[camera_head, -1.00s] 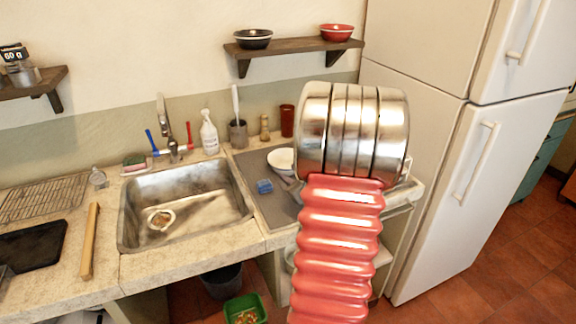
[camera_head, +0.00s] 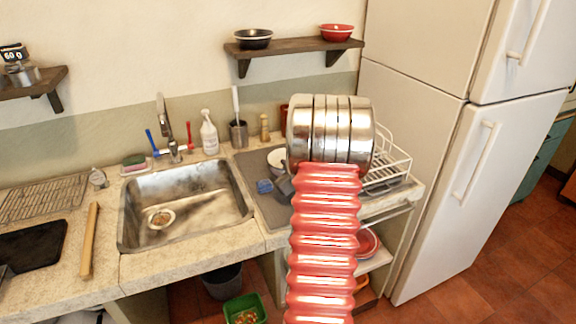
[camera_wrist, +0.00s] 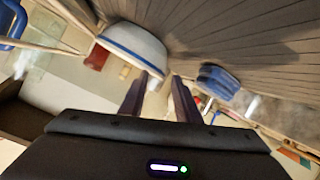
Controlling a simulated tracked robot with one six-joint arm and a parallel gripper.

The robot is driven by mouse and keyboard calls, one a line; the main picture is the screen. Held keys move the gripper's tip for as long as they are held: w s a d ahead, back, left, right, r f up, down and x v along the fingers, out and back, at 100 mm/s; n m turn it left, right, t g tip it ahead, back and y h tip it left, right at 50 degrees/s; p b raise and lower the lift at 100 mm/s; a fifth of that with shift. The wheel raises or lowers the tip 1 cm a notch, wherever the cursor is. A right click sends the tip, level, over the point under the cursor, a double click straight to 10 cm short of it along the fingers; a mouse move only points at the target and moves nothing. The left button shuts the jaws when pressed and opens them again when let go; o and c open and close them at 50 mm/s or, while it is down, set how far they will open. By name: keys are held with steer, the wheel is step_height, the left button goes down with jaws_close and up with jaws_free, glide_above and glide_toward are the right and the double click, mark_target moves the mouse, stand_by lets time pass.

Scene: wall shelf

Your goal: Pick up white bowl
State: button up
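The white bowl (camera_head: 276,157) stands on the grey mat (camera_head: 246,172) right of the sink in the head view, its right part hidden by my arm. The wrist view shows the bowl (camera_wrist: 138,40) at upper left, pale with a blue band near its rim. My gripper (camera_wrist: 160,77) is open and empty, its two dark fingers apart. In the wrist view the fingertips lie just below and right of the bowl; no contact shows. In the head view my arm hides most of the gripper.
A blue sponge (camera_head: 264,186) lies on the mat near the bowl and also shows in the wrist view (camera_wrist: 218,80). A white dish rack (camera_head: 393,158) stands right of my arm. A utensil cup (camera_head: 238,134) and spray bottle (camera_head: 209,135) stand behind.

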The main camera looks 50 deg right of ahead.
mark_target(277, 167)
steer(key=shift+w, duration=0.1)
steer(key=shift+x, duration=2.55)
steer(key=shift+c, duration=0.2)
jaws_close()
